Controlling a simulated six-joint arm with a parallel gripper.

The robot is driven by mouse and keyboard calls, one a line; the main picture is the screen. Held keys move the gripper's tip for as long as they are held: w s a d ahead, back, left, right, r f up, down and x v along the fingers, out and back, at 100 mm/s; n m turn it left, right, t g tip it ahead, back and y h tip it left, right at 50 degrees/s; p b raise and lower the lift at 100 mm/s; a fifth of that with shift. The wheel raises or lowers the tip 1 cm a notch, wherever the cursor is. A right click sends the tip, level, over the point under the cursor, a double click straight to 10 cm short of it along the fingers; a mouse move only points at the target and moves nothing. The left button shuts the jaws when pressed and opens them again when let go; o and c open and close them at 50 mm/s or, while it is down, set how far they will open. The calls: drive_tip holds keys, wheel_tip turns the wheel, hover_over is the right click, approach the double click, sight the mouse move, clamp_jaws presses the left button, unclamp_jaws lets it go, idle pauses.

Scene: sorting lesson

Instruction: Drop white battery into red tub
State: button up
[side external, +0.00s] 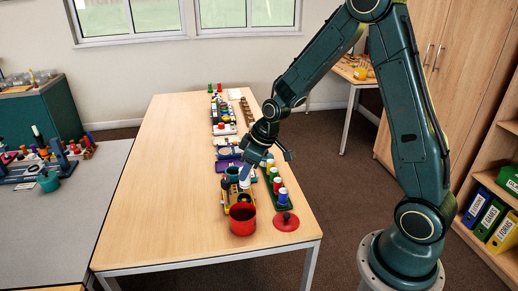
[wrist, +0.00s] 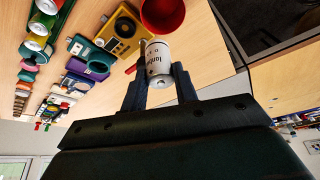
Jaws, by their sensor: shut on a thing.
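The white battery (wrist: 158,58), a white cylinder with dark lettering, is between the two fingers of my gripper (wrist: 160,84) in the wrist view. My gripper is shut on it. The red tub (wrist: 176,26) is just beyond the battery's far end in that view, and the battery is outside it. In the side view the red tub (side external: 243,224) stands upright near the table's front end. My gripper (side external: 245,178) is behind and above it there. The fingertips and battery are small and hard to make out in that view. The tub's floor is not clear.
A red disc (side external: 286,221) lies right of the tub. A green rack with coloured cylinders (side external: 282,196) stands behind it. A yellow block with round openings (wrist: 122,33) is beside the tub. Several more items line the table (side external: 160,190) towards the back; its left half is clear.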

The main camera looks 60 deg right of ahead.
sight(248, 185)
drive_tip(key=shift+f, duration=3)
drive_tip(key=o, duration=1.1)
drive_tip(key=shift+r, duration=0.1)
drive_tip(key=v, duration=1.3)
drive_tip(key=shift+s+d+r, duration=0.1)
drive_tip(key=shift+s+r, duration=0.15)
drive_tip(key=shift+r, duration=0.05)
